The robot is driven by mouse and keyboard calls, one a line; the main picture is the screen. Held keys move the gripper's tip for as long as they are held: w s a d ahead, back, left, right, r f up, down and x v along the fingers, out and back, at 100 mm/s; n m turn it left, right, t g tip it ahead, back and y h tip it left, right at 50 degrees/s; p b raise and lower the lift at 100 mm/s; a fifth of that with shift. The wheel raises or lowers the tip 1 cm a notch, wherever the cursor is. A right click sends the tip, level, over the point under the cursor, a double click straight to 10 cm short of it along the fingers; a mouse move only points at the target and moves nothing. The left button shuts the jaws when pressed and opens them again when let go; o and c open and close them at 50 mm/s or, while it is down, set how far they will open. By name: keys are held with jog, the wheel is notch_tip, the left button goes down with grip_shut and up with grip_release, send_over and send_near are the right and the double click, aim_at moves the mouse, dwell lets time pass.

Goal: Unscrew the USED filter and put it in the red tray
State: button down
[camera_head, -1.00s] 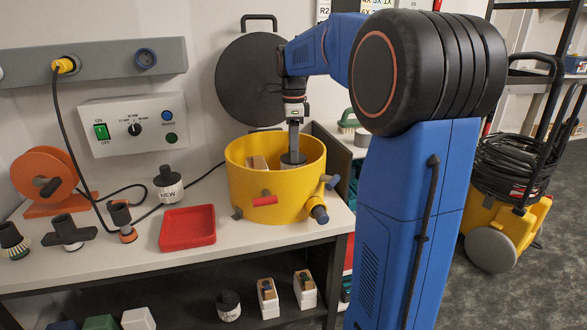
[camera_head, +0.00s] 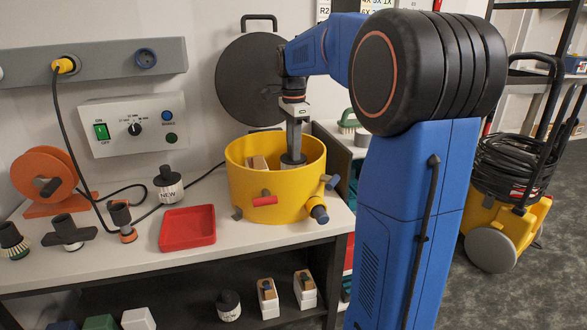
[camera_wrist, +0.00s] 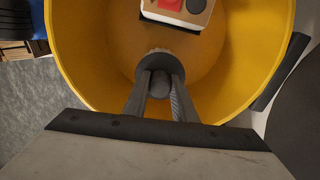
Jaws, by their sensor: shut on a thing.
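My gripper (camera_head: 294,158) reaches down into the yellow tub (camera_head: 262,205) on the bench. In the wrist view my gripper (camera_wrist: 160,92) is shut on the dark round knob of a filter (camera_wrist: 158,57), whose pale grey body shows only partly inside the tub. The filter's top also shows in the head view (camera_head: 292,163). No label on it can be read. The red tray (camera_head: 188,243) lies empty on the bench, left of the tub. A filter marked NEW (camera_head: 170,190) stands upright behind the tray.
A wooden block with a red patch (camera_wrist: 180,12) is also in the tub. Dark-topped tools (camera_head: 68,232) and an orange reel (camera_head: 45,178) stand at the left. A round dark lid (camera_head: 250,80) is upright behind the tub.

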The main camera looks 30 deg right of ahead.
jog(key=n, duration=0.6)
jog(key=shift+n, duration=0.4)
jog(key=n, duration=0.6)
jog(key=shift+n, duration=0.3)
jog(key=n, duration=0.4)
jog(key=shift+n, duration=0.4)
jog(key=n, duration=0.5)
jog(key=c, duration=1.4)
grip_release()
jog(key=shift+c, duration=0.2)
